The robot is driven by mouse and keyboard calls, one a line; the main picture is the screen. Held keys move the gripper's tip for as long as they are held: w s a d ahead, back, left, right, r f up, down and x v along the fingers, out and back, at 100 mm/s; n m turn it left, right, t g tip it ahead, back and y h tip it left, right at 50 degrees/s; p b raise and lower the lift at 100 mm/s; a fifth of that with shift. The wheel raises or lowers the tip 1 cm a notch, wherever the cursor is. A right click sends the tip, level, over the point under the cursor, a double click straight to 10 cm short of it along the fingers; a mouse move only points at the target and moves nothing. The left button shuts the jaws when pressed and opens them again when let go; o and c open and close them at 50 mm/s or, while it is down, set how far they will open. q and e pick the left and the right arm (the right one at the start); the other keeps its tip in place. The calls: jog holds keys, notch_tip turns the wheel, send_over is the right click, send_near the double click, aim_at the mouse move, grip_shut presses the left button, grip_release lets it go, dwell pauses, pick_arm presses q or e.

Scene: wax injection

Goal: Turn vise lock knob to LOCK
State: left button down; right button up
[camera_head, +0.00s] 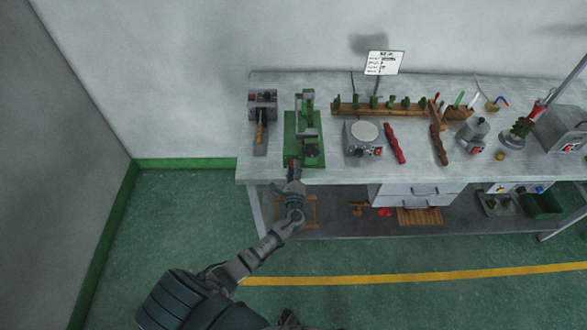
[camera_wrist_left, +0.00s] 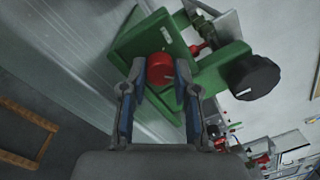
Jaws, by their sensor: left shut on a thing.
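The green vise (camera_head: 291,125) stands near the front left of the workbench. In the left wrist view its green body (camera_wrist_left: 215,68) carries a red round knob (camera_wrist_left: 158,69) with a small white mark on its edge, and a larger black knob (camera_wrist_left: 254,77) with a white line to the right. My left gripper (camera_head: 293,170) reaches the vise's front edge from below. In the wrist view its two fingers (camera_wrist_left: 160,76) are closed on either side of the red knob and hold it. LOCK lettering cannot be read. My right gripper does not show.
A grey device with a wooden handle (camera_head: 260,132) stands left of the vise, and a round-plated scale (camera_head: 364,132) stands right of it. A wooden rack (camera_head: 350,109) lies behind. The floor before the bench is free.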

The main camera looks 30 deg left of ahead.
pick_arm(q)
jog(key=shift+s+d+f, duration=0.1)
jog(key=shift+d+f, duration=0.1)
jog(key=shift+f, duration=0.25)
jog(key=c, duration=1)
grip_release()
jog(key=shift+o, duration=0.7)
jog(key=shift+r, duration=0.15)
jog(key=shift+r, duration=0.1)
jog(key=v, duration=1.2)
jog(key=shift+d, duration=0.15)
